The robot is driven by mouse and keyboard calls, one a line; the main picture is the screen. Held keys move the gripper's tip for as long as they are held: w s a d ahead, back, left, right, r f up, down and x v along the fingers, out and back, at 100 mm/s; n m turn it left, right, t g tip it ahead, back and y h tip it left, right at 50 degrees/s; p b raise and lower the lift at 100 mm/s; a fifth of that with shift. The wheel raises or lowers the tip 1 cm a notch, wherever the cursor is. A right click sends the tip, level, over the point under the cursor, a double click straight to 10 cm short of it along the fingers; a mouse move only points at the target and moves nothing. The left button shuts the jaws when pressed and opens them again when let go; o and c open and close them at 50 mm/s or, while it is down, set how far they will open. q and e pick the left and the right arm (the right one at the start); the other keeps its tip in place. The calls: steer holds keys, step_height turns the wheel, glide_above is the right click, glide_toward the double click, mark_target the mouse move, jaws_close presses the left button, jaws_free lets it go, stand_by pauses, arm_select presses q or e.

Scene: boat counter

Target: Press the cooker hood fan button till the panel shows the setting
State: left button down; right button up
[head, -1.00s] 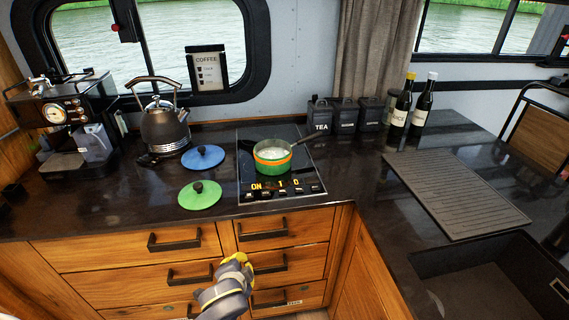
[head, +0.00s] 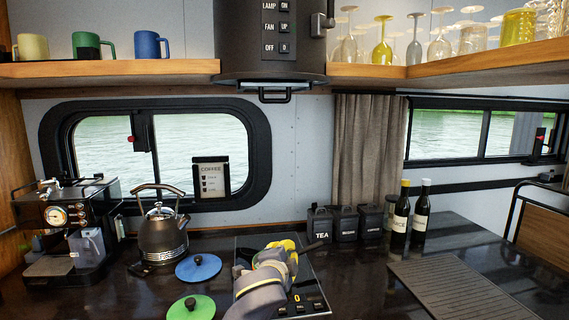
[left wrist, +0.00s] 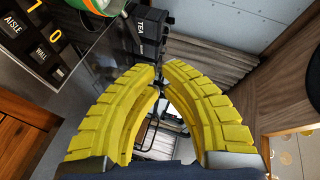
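The black cooker hood (head: 234,45) hangs at the top middle of the head view. Its front has a column of labels and small square keys. The fan button (head: 285,27) reads UP beside the word FAN, with LAMP and ON above it. Below, OFF stands beside a square showing 0 (head: 285,48). My left gripper (head: 287,244), with yellow fingers, is over the cooktop, well below the hood and apart from it. In the left wrist view its fingertips (left wrist: 161,70) come together with nothing between them. My right gripper is in neither view.
A wooden shelf (head: 130,73) with mugs lies left of the hood; glasses stand on the right shelf. Below are a kettle (head: 163,235), lids, black canisters (head: 345,222) and bottles. The pot on the cooktop (head: 250,242) is mostly hidden by my arm.

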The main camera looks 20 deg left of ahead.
mark_target(284, 27)
arm_select(q)
steer(key=w+d+r+m+t+h, duration=0.1)
steer(key=w+d+r+m+t, duration=0.1)
steer(key=r, duration=1.3)
steer(key=w+d+r+m+t, duration=0.2)
steer(key=r, duration=1.4)
steer(key=s+r+m+t, duration=0.1)
steer(key=s+r, duration=0.2)
steer(key=r, duration=0.6)
steer(key=s+r+m+t+h, duration=0.1)
steer(key=s+r, duration=0.2)
steer(key=r, duration=0.7)
steer(key=s+r+m, duration=0.2)
steer(key=s+r, duration=0.2)
steer(key=r, duration=0.5)
steer(key=shift+d+r+t, duration=0.2)
steer(key=shift+d+t, duration=0.2)
steer(key=shift+d, duration=0.05)
steer(key=shift+w+a, duration=0.65)
steer(key=shift+w, duration=0.65)
steer(key=shift+w+a, duration=0.7)
steer(key=shift+w, duration=0.55)
steer(key=shift+w+a, duration=0.65)
steer(key=shift+w, duration=0.65)
